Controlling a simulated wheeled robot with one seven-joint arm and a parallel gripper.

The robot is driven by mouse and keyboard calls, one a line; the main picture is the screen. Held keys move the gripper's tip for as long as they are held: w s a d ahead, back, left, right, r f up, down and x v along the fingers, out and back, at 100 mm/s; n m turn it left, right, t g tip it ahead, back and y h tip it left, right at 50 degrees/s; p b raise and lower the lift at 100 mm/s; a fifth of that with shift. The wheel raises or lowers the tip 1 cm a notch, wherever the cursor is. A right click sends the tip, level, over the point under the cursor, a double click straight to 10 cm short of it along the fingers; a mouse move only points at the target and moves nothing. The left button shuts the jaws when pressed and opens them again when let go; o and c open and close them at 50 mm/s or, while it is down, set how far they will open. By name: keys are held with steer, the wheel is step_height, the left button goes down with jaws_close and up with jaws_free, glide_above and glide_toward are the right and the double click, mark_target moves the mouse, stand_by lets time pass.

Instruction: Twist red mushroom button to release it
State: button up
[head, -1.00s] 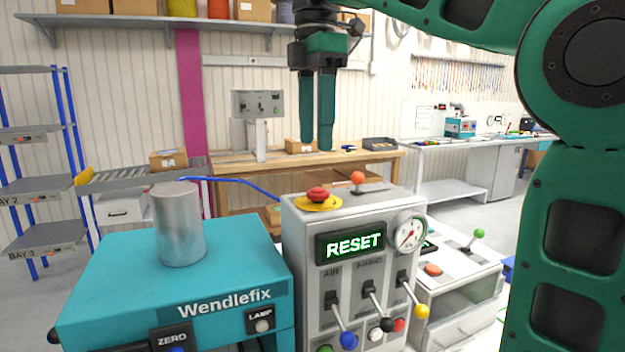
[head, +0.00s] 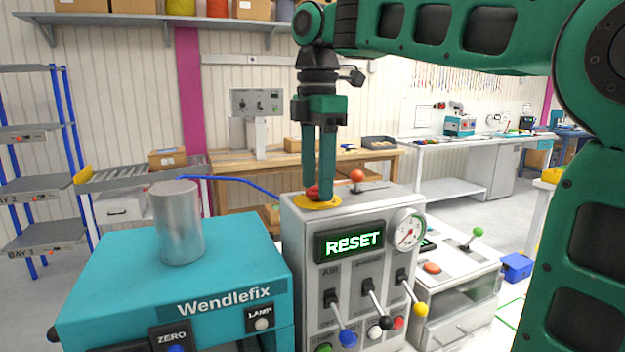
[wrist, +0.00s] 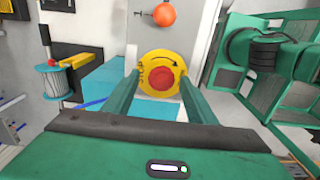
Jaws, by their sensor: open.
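The red mushroom button (wrist: 161,82) sits on a round yellow plate (wrist: 176,62) with a curved black arrow, on top of the grey control box (head: 298,240). In the head view the button (head: 312,191) is partly hidden behind my gripper (head: 322,198). In the wrist view my gripper (wrist: 160,84) is open, with one green finger on each side of the button. The fingertips reach down to about the plate's level. I cannot tell whether either finger touches the button.
An orange ball-topped lever (head: 357,176) stands just behind the button on the same box. The box front has a lit RESET display (head: 352,243), a gauge (head: 406,231) and several levers. A teal Wendlefix machine (head: 110,270) with a metal cylinder (head: 178,222) stands to the left.

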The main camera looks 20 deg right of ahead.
steer(key=shift+c, duration=0.4)
steer(key=c, duration=1)
steer(key=shift+m, duration=0.3)
steer(key=m, duration=0.3)
steer(key=shift+m, duration=2.2)
